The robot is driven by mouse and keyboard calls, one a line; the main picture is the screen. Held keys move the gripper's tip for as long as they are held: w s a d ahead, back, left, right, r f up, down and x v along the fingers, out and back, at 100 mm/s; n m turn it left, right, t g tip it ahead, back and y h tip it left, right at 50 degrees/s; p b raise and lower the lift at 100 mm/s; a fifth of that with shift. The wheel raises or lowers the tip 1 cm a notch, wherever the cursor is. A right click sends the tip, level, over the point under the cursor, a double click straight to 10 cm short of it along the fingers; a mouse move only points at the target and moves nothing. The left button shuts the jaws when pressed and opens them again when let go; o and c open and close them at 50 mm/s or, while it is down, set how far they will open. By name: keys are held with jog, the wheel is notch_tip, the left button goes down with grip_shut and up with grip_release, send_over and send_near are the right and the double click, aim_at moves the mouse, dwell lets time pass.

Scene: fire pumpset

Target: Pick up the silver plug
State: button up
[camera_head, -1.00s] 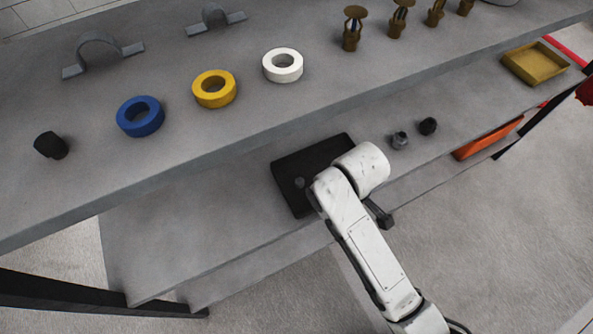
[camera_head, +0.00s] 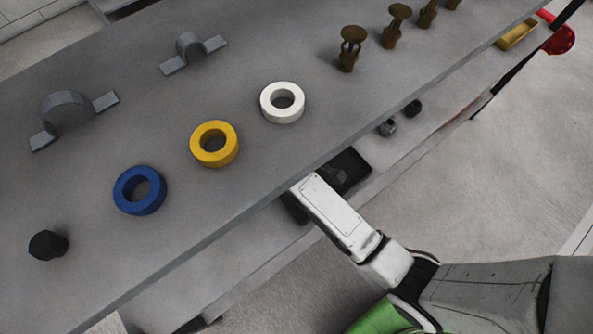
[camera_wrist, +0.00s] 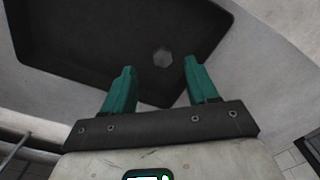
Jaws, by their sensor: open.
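A grey, silver-looking hexagonal plug (camera_wrist: 162,57) lies in a black tray (camera_wrist: 60,45) in the wrist view. My gripper (camera_wrist: 159,67) has its two green fingers spread and empty. The plug shows just beyond the gap between the fingertips, apart from both. In the head view the black tray (camera_head: 350,163) is on the lower shelf, partly covered by the upper shelf and my arm. The gripper and that plug are hidden there. Another silver-grey fitting (camera_head: 387,127) stands on the lower shelf, right of the tray.
A dark fitting (camera_head: 412,108) and a yellow tray (camera_head: 516,35) are farther right.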

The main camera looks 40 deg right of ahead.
jog(key=shift+w+a+f, duration=0.1)
jog(key=shift+a+f, duration=0.05)
jog(key=shift+f, duration=1.35)
jog(key=shift+w+a+f, duration=0.1)
jog(key=shift+f, duration=1.35)
grip_shut()
notch_tip(320, 180, up, 10)
jog(key=shift+w+f+m, duration=0.25)
jog(key=shift+w+m, duration=0.6)
jog(key=shift+m, duration=0.3)
jog(key=shift+w+f+m, duration=0.3)
jog(key=shift+w+m, duration=0.6)
jog(key=shift+m, duration=0.3)
jog(key=shift+w+f+m, duration=0.25)
jog(key=shift+w+m, duration=0.6)
jog(key=shift+m, duration=0.3)
